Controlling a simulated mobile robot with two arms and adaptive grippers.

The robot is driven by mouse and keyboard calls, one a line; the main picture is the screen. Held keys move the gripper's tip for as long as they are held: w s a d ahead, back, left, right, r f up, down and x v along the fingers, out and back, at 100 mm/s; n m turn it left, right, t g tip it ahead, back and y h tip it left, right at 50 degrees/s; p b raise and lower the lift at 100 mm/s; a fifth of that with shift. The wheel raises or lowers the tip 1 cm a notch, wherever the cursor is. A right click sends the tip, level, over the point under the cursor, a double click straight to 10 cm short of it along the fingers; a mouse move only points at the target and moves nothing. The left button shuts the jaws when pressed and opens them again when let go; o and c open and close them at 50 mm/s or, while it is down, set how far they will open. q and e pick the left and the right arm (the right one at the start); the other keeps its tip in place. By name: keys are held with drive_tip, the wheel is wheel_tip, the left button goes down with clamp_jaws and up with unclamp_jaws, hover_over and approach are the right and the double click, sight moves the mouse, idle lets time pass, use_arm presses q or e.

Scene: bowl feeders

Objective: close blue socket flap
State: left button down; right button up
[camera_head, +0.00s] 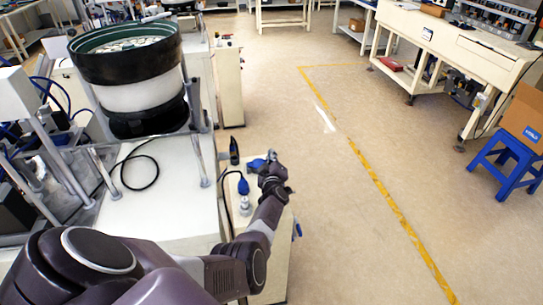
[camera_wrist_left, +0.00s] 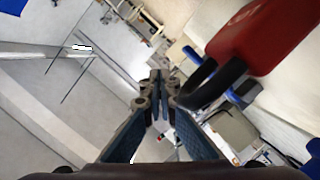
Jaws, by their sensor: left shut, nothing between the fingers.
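My left gripper (camera_head: 271,160) is at the top of a pale cabinet next to the bowl feeder. Its fingers are together and empty; in the left wrist view the closed fingertips (camera_wrist_left: 157,82) point away from the camera. A blue part (camera_head: 256,165), which looks like the socket flap, is just left of the gripper. The gripper partly covers it, so I cannot tell whether they touch or how far the flap is open. A blue plug-like part (camera_head: 243,185) with a dark cable stands nearer me. My right gripper is in neither view.
A large bowl feeder (camera_head: 128,75) stands at the left. A dark upright object (camera_head: 234,150) is beside the blue parts. A red object (camera_wrist_left: 268,35) with a black loop is close to the fingers in the left wrist view. Open floor (camera_head: 330,190) lies to the right.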

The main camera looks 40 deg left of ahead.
use_arm(q)
drive_tip(key=s+d+r+p, duration=0.6)
drive_tip(key=d+p, duration=0.1)
drive_tip(key=p, duration=0.3)
drive_tip(key=shift+s+d+p, duration=0.2)
drive_tip(key=shift+d+p, duration=0.05)
drive_tip(key=shift+p, duration=0.05)
drive_tip(key=shift+f, duration=0.1)
